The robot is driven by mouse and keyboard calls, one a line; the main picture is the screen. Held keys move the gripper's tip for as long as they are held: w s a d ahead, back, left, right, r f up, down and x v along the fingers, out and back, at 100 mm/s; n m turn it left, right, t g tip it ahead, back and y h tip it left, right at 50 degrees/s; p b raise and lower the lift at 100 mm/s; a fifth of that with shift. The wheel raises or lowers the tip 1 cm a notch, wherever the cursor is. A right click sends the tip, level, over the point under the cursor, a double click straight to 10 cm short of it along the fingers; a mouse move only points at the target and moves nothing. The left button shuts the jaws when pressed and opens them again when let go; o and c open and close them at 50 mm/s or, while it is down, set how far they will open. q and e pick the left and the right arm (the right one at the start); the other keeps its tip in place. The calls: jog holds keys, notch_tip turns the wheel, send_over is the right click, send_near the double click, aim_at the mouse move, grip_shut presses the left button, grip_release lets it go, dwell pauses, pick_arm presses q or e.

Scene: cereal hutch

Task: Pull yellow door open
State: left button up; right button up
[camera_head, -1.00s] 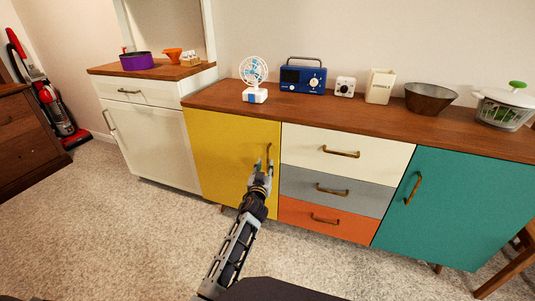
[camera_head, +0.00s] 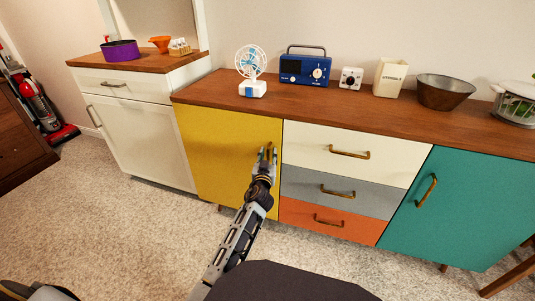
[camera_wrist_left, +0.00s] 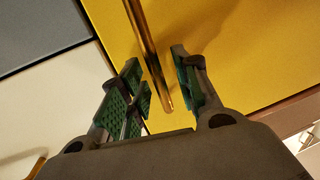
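The yellow door (camera_head: 222,152) is the left front of the long sideboard and looks closed, flush with the drawers beside it. Its brass handle (camera_wrist_left: 150,52) is a slim upright bar near the door's right edge, and its upper end shows above my gripper in the head view (camera_head: 271,150). My left gripper (camera_head: 266,157) is at the handle. In the left wrist view its green-padded fingers (camera_wrist_left: 163,84) are apart, with the handle's end between them and a visible gap on each side. My right gripper is in no view.
White, grey and orange drawers (camera_head: 334,190) with brass pulls adjoin the door on the right, then a teal door (camera_head: 465,210). A fan (camera_head: 251,75), a blue radio (camera_head: 305,70) and other items stand on top. A white cabinet (camera_head: 150,140) stands left. Carpet in front is clear.

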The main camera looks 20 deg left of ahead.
pick_arm(q)
jog(key=shift+w, duration=0.1)
grip_shut()
dwell(0.3)
jog(key=shift+s, duration=0.2)
